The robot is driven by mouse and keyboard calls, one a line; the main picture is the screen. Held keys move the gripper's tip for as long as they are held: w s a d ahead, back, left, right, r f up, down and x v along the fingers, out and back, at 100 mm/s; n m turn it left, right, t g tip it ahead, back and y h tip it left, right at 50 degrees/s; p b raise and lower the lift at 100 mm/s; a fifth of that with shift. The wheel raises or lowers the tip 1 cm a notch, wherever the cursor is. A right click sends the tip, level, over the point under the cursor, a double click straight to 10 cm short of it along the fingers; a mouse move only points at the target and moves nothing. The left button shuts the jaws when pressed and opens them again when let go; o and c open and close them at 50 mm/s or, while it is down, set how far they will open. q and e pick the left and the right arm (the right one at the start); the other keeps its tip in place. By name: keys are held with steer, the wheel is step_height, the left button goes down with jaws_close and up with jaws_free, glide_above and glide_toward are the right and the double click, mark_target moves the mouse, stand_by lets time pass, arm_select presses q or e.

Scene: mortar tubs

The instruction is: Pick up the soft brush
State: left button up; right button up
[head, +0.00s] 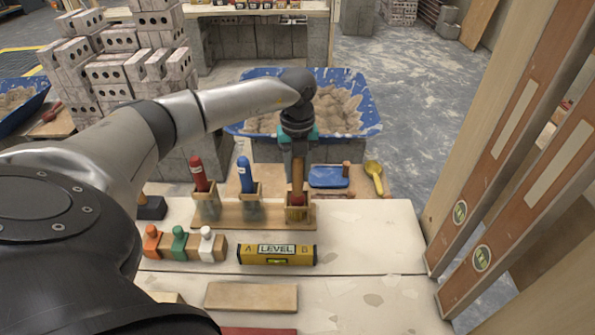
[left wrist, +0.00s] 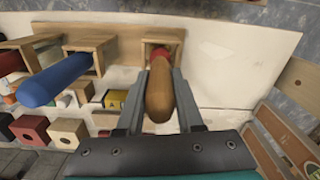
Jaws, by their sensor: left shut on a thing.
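A wooden rack (head: 230,215) on the pale bench holds three upright tools in box-like holders. The right one has a brown wooden handle (left wrist: 159,95) with a red part below it; its lower end is hidden in its holder (head: 299,214). My left gripper (head: 298,175) points down over this holder, its fingers shut on both sides of the brown handle. The red-handled tool (head: 198,175) and blue-handled tool (head: 245,175) stand in the other holders to the left. Bristles are not clear, so I cannot tell which brush is soft. My right gripper is not in view.
A yellow level (head: 276,255) and a block with orange, green and white knobs (head: 180,246) lie in front of the rack. Behind are a blue float (head: 328,177), a yellow scoop (head: 374,177) and a blue mortar tub (head: 365,110). The bench's right front is clear.

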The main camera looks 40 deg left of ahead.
arm_select(q)
jaws_close()
steer(key=shift+r, duration=0.1)
steer(key=shift+r, duration=0.25)
step_height(320, 180, up, 4)
steer(key=shift+r+p, duration=0.2)
steer(key=shift+p, duration=0.65)
step_height(320, 180, up, 4)
steer(key=shift+r+p, duration=0.1)
steer(key=shift+p, duration=0.5)
steer(key=shift+r, duration=0.4)
steer(key=shift+o, duration=0.6)
jaws_free()
jaws_close()
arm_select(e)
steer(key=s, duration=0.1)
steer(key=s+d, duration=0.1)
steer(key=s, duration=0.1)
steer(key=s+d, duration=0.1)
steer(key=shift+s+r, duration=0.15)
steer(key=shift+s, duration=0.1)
